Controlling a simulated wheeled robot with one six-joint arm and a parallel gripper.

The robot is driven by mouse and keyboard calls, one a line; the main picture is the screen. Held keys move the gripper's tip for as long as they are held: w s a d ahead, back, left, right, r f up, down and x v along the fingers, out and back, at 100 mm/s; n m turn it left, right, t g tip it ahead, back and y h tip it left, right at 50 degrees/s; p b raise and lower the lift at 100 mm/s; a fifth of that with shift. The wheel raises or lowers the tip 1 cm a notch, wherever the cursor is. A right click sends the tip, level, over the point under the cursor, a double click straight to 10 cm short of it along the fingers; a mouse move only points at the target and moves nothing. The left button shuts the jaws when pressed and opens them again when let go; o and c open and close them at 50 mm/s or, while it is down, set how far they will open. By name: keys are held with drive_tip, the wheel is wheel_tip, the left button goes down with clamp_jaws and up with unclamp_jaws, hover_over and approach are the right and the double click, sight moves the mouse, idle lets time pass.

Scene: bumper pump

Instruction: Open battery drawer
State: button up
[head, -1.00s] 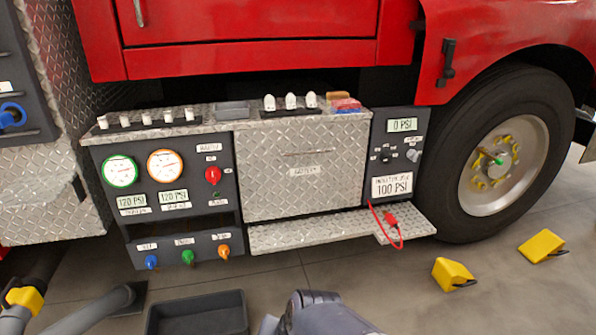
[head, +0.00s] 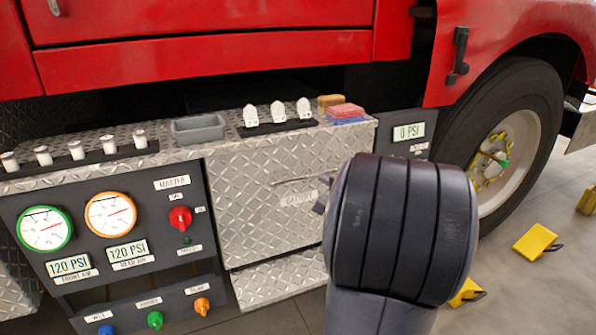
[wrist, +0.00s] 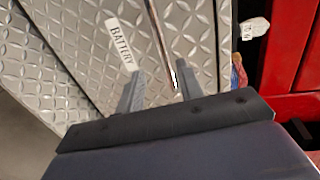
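The battery drawer (head: 255,215) is a diamond-plate metal front on the truck's side panel. It looks closed, flush with the panel around it. Its thin bar handle (head: 298,180) runs across the front above a BATTERY label (head: 300,198). In the wrist view the handle (wrist: 160,40) runs down the picture, with the label (wrist: 121,44) to its left. My gripper (wrist: 158,88) is open, one finger on each side of the handle's line. I cannot tell whether the fingers touch it. In the head view my arm hides the drawer's right part and most of the gripper.
A gauge panel with a red master knob (head: 180,218) is left of the drawer. A metal step (head: 280,280) juts out below. A grey tray (head: 198,129) and sponges (head: 345,111) lie on the ledge above. Yellow wheel chocks (head: 535,243) stand on the floor at right.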

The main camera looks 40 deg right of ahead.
sight(311, 177)
drive_tip(key=x, duration=0.7)
drive_tip(key=b+x, duration=0.1)
drive_tip(key=x, duration=0.3)
drive_tip(key=shift+s+d+r, duration=0.1)
drive_tip(key=shift+d+r, duration=0.1)
drive_tip(key=shift+d, duration=0.1)
drive_tip(key=shift+c, duration=0.6)
clamp_jaws()
